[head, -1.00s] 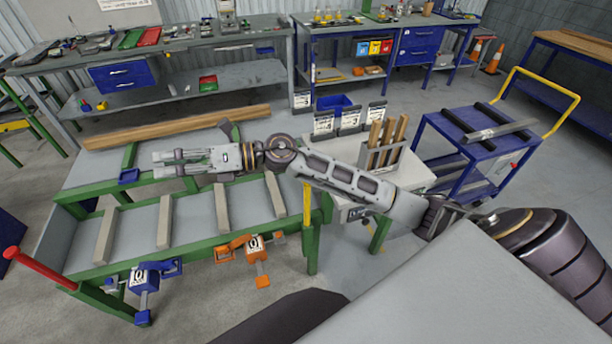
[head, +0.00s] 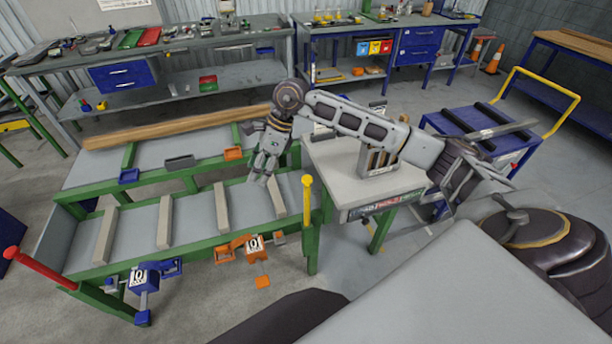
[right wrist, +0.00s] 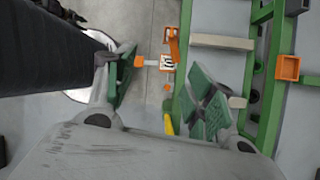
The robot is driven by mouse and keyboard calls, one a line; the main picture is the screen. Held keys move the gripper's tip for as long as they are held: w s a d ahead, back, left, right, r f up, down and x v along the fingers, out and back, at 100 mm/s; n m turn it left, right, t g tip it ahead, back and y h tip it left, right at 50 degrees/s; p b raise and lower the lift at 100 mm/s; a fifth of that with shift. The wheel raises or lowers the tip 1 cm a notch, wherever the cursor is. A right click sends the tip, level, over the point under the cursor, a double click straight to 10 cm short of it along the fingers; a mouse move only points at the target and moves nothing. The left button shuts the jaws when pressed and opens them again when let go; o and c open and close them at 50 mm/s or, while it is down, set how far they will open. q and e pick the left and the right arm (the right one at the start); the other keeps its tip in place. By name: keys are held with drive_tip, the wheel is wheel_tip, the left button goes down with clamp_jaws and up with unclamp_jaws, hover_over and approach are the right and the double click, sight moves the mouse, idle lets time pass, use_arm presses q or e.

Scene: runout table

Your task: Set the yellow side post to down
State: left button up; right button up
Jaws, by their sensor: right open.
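The yellow side post (head: 307,205) stands upright at the front right corner of the green runout table (head: 311,255), with a round knob on top. In the right wrist view a short piece of the yellow post (right wrist: 168,124) shows low between the fingers, partly hidden by the wrist. My right gripper (head: 258,178) is open and empty, pointing down above the right part of the table, to the left of the post and apart from it. In the right wrist view its green-padded fingers (right wrist: 165,90) are spread wide. My left gripper is not in view.
A red post (head: 40,270) leans outward at the table's left end. Blue (head: 145,275) and orange (head: 254,246) clamp-like units hang on the front rail. A grey side table (head: 345,190) with a holder stands close right of the post. The floor in front is clear.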

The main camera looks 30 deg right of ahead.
sight(306, 178)
drive_tip(key=d+r+h, duration=0.2)
drive_tip(key=d+h, duration=0.3)
drive_tip(key=d, duration=1)
drive_tip(key=shift+w+d+m+g+h, duration=0.25)
drive_tip(key=shift+m+g+h, duration=0.05)
drive_tip(key=shift+g+h, duration=0.1)
drive_tip(key=shift+f+p, duration=1.2)
drive_tip(key=shift+f, duration=5.65)
clamp_jaws()
